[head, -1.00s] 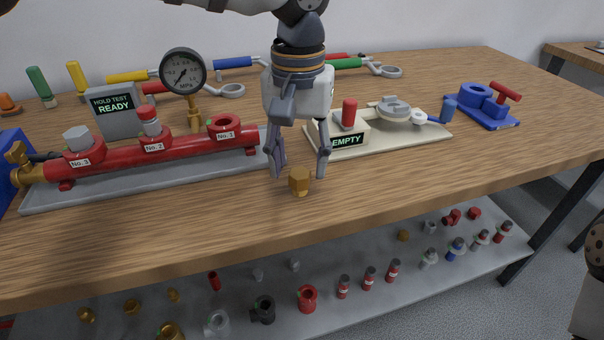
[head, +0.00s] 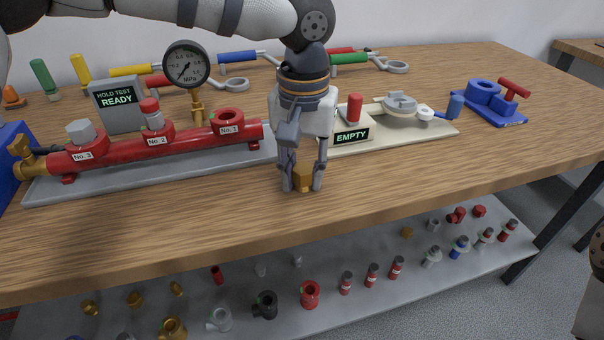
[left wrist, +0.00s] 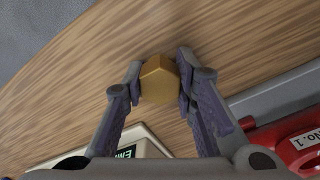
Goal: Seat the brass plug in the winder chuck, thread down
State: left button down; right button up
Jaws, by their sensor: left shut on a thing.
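The brass plug (head: 304,179) is a hex-headed piece at the front of the wooden table. My left gripper (head: 303,185) points down and is shut on it, with one finger on each side. In the left wrist view the plug (left wrist: 159,84) sits between the fingertips, its hex head towards the camera; its thread is hidden there. I cannot tell whether it touches the table. The winder stands on a pale base behind and right of the gripper, with a grey round chuck (head: 400,102), a blue-handled crank and a sign reading EMPTY (head: 351,135). My right gripper is not in view.
A red manifold (head: 185,137) with ports No.1 to No.3 and a pressure gauge (head: 186,64) lies left of the gripper. A blue vise-like fixture (head: 487,98) is at the right. Wrenches lie behind. A lower shelf (head: 235,278) holds several fittings. The front table strip is clear.

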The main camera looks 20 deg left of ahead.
aim_at(304, 168)
pick_arm(q)
jog(key=shift+r+p, duration=0.6)
jog(key=shift+r, duration=1.5)
jog(key=shift+f, duration=0.1)
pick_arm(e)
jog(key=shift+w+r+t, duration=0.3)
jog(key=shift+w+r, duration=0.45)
